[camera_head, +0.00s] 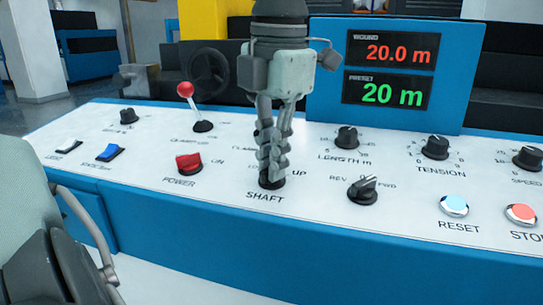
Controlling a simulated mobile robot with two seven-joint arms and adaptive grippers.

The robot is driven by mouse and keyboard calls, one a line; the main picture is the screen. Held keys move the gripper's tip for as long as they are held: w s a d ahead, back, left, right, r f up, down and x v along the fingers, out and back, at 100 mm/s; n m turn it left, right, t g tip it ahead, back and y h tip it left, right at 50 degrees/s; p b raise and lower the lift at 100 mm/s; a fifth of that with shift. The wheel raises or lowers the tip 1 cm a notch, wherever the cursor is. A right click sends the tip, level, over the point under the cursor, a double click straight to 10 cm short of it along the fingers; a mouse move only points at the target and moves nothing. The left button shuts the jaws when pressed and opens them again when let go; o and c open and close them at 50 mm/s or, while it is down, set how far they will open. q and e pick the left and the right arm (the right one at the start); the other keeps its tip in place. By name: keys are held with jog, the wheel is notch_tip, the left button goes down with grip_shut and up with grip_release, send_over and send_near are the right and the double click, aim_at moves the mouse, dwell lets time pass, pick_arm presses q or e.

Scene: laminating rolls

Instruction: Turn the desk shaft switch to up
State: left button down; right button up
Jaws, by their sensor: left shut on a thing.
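The shaft switch (271,183) is a black knob on the sloped white desk panel, above the label SHAFT. The word UP stands to its right, and a partly hidden label stands to its left. My left gripper (272,172) points down from above, with its fingers closed around the switch. The fingers cover most of the knob, so which way its pointer faces cannot be told. My right gripper is not in view.
A red POWER switch (189,163) and a red-ball lever (185,90) stand left of the gripper. The REV/FWD knob (363,189) and LENGTH knob (346,137) are close on the right. A blue display box (328,65) rises behind. RESET (454,205) is farther right.

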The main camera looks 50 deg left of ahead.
pick_arm(q)
jog(key=shift+s+d+f+m, duration=0.1)
jog(key=shift+f+m, duration=0.05)
jog(key=shift+m, duration=0.4)
jog(key=shift+s+f+m, duration=0.1)
jog(key=shift+m, duration=0.45)
jog(key=c, duration=1.6)
grip_release()
jog(key=shift+w, duration=0.1)
jog(key=shift+w+r, duration=0.1)
jog(key=shift+r, duration=0.35)
jog(key=r, duration=0.3)
jog(key=d+r, duration=0.1)
jog(key=r, duration=0.7)
jog(key=shift+s+d+r, duration=0.1)
jog(key=shift+s+d, duration=0.1)
